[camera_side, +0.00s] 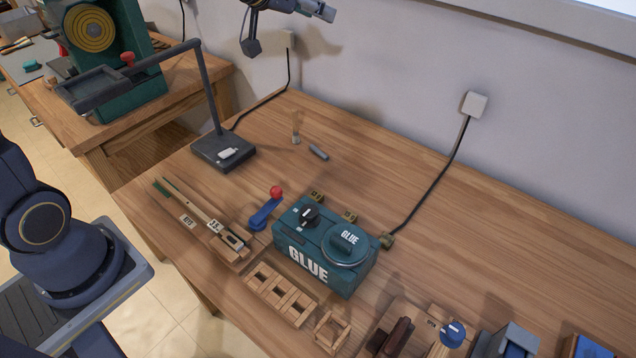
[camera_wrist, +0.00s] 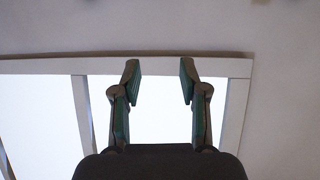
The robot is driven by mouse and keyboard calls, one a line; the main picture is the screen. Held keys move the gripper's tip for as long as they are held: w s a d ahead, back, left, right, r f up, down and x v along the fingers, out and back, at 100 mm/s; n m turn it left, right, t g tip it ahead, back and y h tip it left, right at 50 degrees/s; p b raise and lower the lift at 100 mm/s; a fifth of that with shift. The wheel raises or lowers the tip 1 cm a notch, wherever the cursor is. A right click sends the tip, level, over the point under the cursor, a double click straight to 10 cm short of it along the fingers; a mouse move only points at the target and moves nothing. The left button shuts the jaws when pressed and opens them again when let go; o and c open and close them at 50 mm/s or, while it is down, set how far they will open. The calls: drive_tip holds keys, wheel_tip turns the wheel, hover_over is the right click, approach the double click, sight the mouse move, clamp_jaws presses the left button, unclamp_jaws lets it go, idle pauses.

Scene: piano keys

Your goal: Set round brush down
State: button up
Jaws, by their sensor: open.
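My gripper (camera_wrist: 160,75) shows in the wrist view with its two green-padded fingers apart and nothing between them. Behind the fingers is only a bright framed window or panel and a pale surface. In the side view, a small pale upright item (camera_side: 295,127), possibly the round brush, stands on the far part of the wooden table (camera_side: 440,215). A short grey cylinder (camera_side: 318,152) lies beside it, apart. I cannot tell for certain which item is the round brush.
A green GLUE box (camera_side: 325,247) stands mid-table with a black cable to the wall. A lamp-like stand (camera_side: 222,150) is at the left. The table's back right is clear.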

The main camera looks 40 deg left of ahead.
drive_tip(key=s+d+f+m+g+h, duration=0.15)
drive_tip(key=s+g, duration=0.25)
drive_tip(key=s, duration=1.6)
drive_tip(key=s+a+f+n+g+y, duration=0.1)
drive_tip(key=s+a+f, duration=0.1)
drive_tip(key=s, duration=0.3)
drive_tip(key=s+a+f+n+g+y, duration=0.1)
drive_tip(key=s+a+f+y, duration=0.1)
drive_tip(key=s, duration=0.4)
drive_tip(key=shift+s+a+f+g, duration=0.15)
drive_tip(key=shift+a+g, duration=0.15)
drive_tip(key=shift+a, duration=0.55)
